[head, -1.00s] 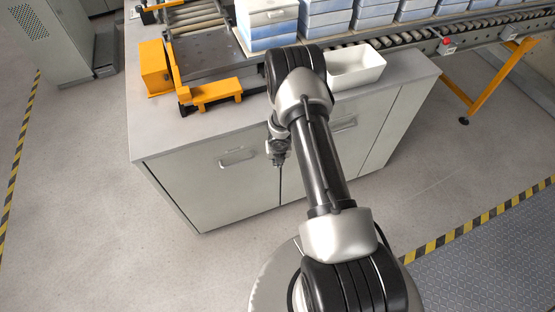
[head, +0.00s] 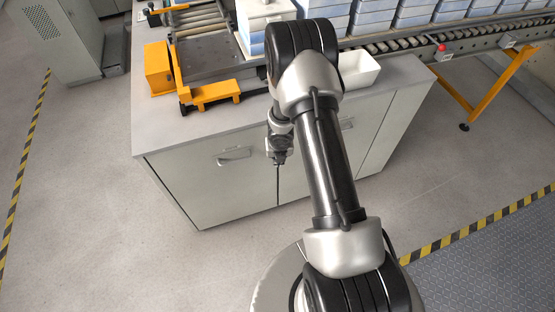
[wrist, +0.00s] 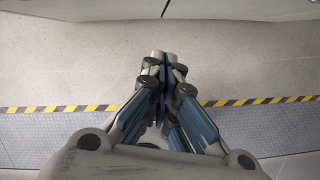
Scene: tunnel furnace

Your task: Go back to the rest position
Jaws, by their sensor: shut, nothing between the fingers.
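My gripper (head: 280,158) hangs in front of the grey cabinet's doors, below the worktop edge, in the head view. In the wrist view my gripper (wrist: 166,62) has its fingertips together with nothing between them. Bare floor and a yellow-black stripe lie behind the fingers there. My arm's upper links cover part of the cabinet and the white bin in the head view.
The grey cabinet (head: 200,190) carries a yellow-framed roller stand (head: 212,95) and a white bin (head: 358,72). Blue-and-white boxes (head: 372,18) stand on the conveyor behind. A yellow-black floor stripe (head: 480,222) runs at right. Floor beside the cabinet is clear.

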